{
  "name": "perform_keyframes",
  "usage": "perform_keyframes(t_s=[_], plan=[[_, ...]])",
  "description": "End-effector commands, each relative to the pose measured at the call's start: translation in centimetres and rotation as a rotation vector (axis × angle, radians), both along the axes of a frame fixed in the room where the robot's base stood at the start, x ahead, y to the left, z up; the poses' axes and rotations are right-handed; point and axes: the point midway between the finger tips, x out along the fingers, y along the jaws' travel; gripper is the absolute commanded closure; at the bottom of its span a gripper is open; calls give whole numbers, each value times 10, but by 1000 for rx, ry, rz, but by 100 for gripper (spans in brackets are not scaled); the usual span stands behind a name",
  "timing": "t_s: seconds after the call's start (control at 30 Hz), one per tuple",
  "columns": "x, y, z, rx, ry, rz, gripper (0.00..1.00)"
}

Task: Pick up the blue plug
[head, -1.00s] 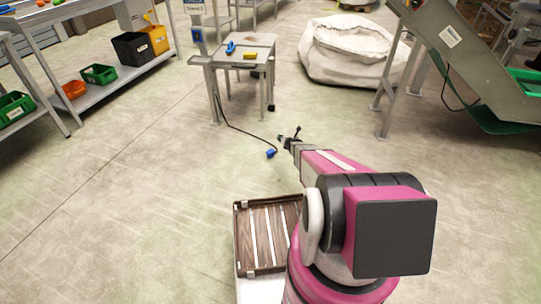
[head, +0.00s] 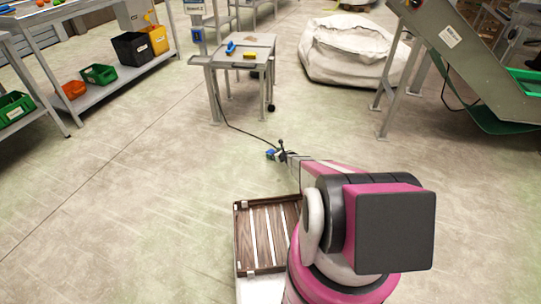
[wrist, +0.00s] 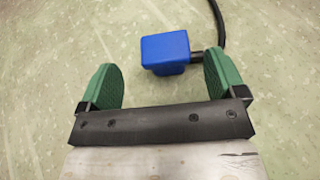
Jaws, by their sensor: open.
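The blue plug (wrist: 165,52) lies on the floor with its black cable (wrist: 221,22) leaving from its right side in the wrist view. My gripper (wrist: 162,80) is open, its two green fingers apart and nothing held. In the wrist view the plug shows just beyond the fingertips, between their lines and nearer the right finger. In the head view the plug (head: 271,153) is at the tip of my gripper (head: 277,154), partly covered by it. I cannot tell whether a finger touches it.
The cable (head: 240,130) runs back to a small grey table (head: 245,50) with a blue and a yellow item on it. A slatted brown tray (head: 243,240) is beside my arm. A white sack (head: 350,55) and a conveyor stand behind. The floor around the plug is clear.

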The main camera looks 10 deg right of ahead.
Motion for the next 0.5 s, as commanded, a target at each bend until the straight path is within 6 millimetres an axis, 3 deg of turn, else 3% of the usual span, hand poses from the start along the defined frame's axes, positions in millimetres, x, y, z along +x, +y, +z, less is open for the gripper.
perform_keyframes(t_s=[0.33, 0.5], plan=[[37, 16, -18, 1, 0, 0, 11], [42, 21, -19, 1, 1, -2, 11]])
